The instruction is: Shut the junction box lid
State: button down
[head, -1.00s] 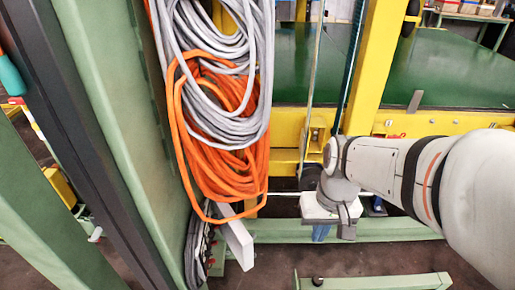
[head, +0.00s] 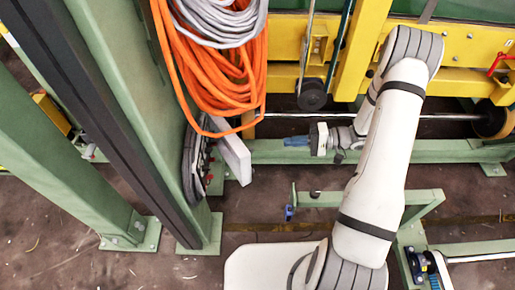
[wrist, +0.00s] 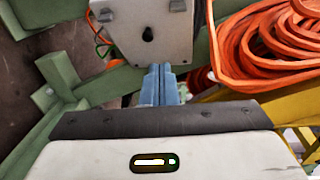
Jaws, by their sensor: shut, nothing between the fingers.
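The junction box lid (head: 235,158) is a pale slab standing out from the green column in the head view, so it is open. The junction box (head: 194,150), with dark parts showing, is on the column behind it. In the wrist view, a pale grey panel with a dark hole, which looks like the lid (wrist: 170,48), fills the top middle. My gripper (head: 286,141) has blue fingers, shut and empty, pointing left toward the lid with a gap between in the head view. In the wrist view the fingers (wrist: 160,68) point at the panel's lower edge; contact is unclear there.
Orange cable (head: 212,75) and grey cable (head: 225,22) hang in coils just above the lid. Thin coloured wires (wrist: 102,42) show left of the panel in the wrist view. A green beam (head: 400,150) runs behind my gripper. A low green frame (head: 320,199) stands below.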

jog(key=w+a+f+t+y+b, duration=0.1)
jog(key=a+f+t+b, duration=0.1)
jog(key=a, duration=0.9)
jog(key=shift+a+f+m+t+b, duration=0.35)
jog(key=shift+f+b, duration=0.35)
jog(key=shift+f, duration=0.25)
jog(key=shift+s+d+m, duration=0.1)
jog(key=shift+d+m, duration=0.05)
jog(key=shift+m, duration=0.1)
